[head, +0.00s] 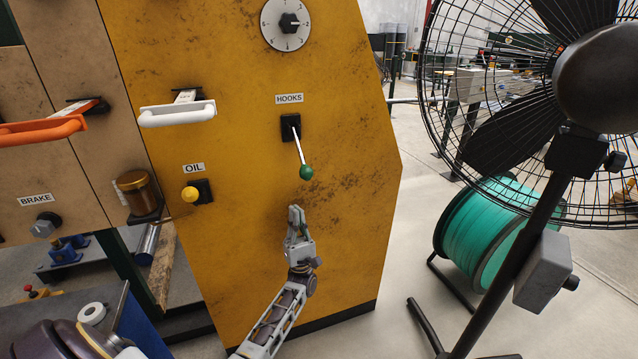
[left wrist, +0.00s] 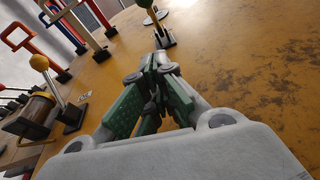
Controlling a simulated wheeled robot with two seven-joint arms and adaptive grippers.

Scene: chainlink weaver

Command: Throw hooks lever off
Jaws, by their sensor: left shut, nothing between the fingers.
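The HOOKS lever is a thin metal rod with a green ball knob (head: 306,172), set in a black base (head: 290,127) under the HOOKS label (head: 289,99) on the yellow panel. The rod slants down and slightly right in the head view. In the left wrist view its black base (left wrist: 164,39) shows beyond the fingers, with the green knob (left wrist: 145,3) cut by the top edge. My left gripper (head: 295,209) is shut and empty. It is below the knob in the head view, with a gap between them. My right gripper is not in view.
A yellow OIL knob (head: 190,194) and a white handle (head: 177,113) are on the panel left of the lever. A round dial (head: 289,24) is above it. A black floor fan (head: 560,100) and a teal spool (head: 490,230) stand to the right.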

